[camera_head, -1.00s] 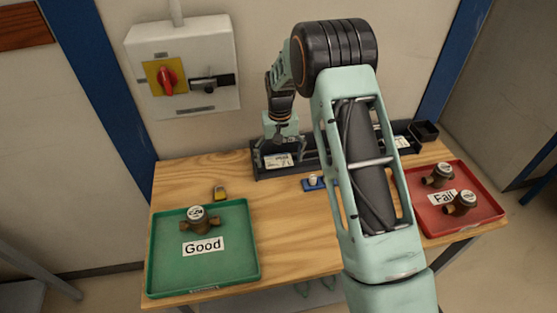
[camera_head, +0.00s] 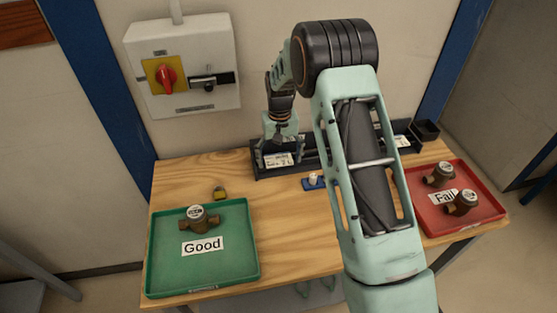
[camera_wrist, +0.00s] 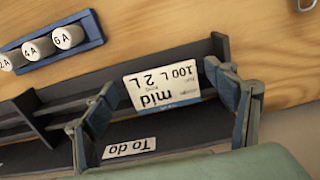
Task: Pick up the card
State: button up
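The card (camera_wrist: 162,80) is white with a blue edge strip and printed text including "mid" and "100 L 2 L". It stands at the black rack (camera_wrist: 50,101), near the rack's "To do" label. In the head view the card (camera_head: 278,160) shows at the rack's left end, just below my gripper (camera_head: 276,148). In the wrist view my gripper (camera_wrist: 168,97) is open. One finger is on each side of the card, with a visible gap on both sides. The fingers do not press on the card.
A green "Good" tray (camera_head: 200,265) with a brass meter is at the left. A red "Fail" tray (camera_head: 480,218) with two meters is at the right.

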aim_at(280, 163)
jog(key=c, duration=0.6)
jog(key=shift+r, duration=0.1)
jog(key=shift+w+r+p, duration=0.1)
jog(key=shift+r+p, duration=0.2)
jog(key=shift+r, duration=0.1)
notch_tip(280, 163, up, 3)
jog(key=shift+f+b, duration=0.1)
jog(key=shift+b, duration=0.2)
jog(key=shift+w+d+r+b, duration=0.1)
jog(key=shift+d+r+b, duration=0.35)
jog(key=shift+d+r, duration=1.55)
jog(key=shift+w+d+r+b, duration=0.1)
jog(key=shift+d+r+b, duration=0.35)
jog(key=shift+d+r, duration=1.5)
jog(key=shift+d+r+b, duration=0.45)
jog(key=shift+d+r, duration=0.45)
jog(key=shift+d, duration=2.15)
